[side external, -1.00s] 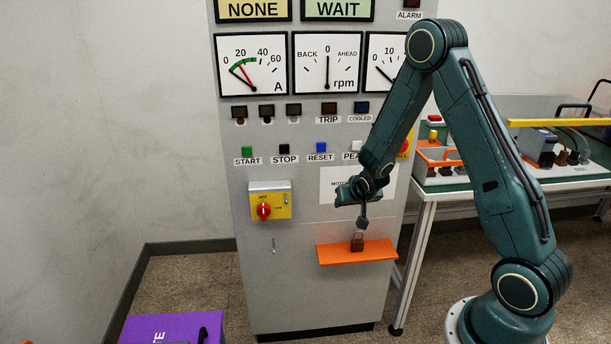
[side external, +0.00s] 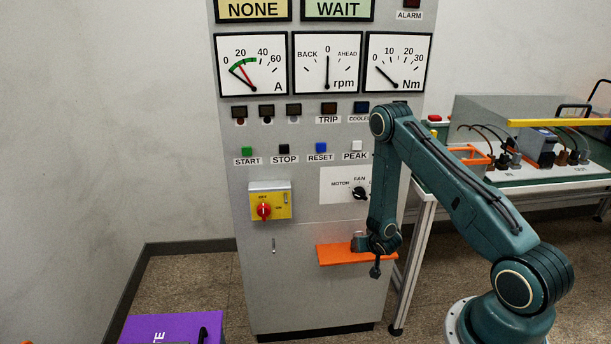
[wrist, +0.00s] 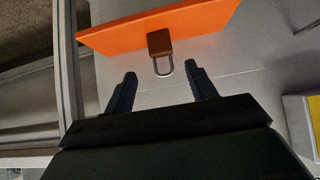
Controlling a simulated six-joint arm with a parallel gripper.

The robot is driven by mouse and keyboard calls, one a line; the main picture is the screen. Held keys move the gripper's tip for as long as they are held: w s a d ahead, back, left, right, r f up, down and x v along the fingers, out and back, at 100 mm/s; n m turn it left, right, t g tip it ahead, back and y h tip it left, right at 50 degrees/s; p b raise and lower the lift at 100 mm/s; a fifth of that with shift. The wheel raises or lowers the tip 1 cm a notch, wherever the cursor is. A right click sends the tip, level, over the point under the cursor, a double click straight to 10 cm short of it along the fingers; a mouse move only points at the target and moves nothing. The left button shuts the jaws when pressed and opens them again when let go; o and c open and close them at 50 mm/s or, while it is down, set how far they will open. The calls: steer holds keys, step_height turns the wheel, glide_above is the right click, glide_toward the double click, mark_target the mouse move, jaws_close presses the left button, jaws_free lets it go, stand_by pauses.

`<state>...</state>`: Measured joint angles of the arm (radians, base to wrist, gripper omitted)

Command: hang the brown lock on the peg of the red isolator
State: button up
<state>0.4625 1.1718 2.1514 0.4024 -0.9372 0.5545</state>
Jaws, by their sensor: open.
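The brown lock (wrist: 159,42) sits on the orange shelf (wrist: 205,17), its pale metal shackle facing my gripper in the wrist view. In the side view my wrist hides it. My gripper (wrist: 160,72) is open and empty, with one finger to each side of the shackle's end in the picture and short of the lock's body; I cannot tell the exact gap. In the side view my gripper (side external: 376,270) is at the shelf's right part. The red isolator (side external: 264,211) is a red knob on a yellow plate, up and left of the shelf; a small grey fitting is at the plate's right.
The orange shelf juts from the grey cabinet (side external: 285,290). A black fan selector (side external: 359,193) is above the shelf. A purple box (side external: 170,329) stands at lower left. A bench (side external: 560,182) with equipment is at the right. The space before the isolator is clear.

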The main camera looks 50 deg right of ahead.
steer(key=shift+w+d+f, duration=0.1)
steer(key=shift+x, duration=4.85)
steer(key=shift+c, duration=0.4)
steer(key=c, duration=0.7)
steer(key=shift+o, duration=0.2)
step_height(320, 180, up, 10)
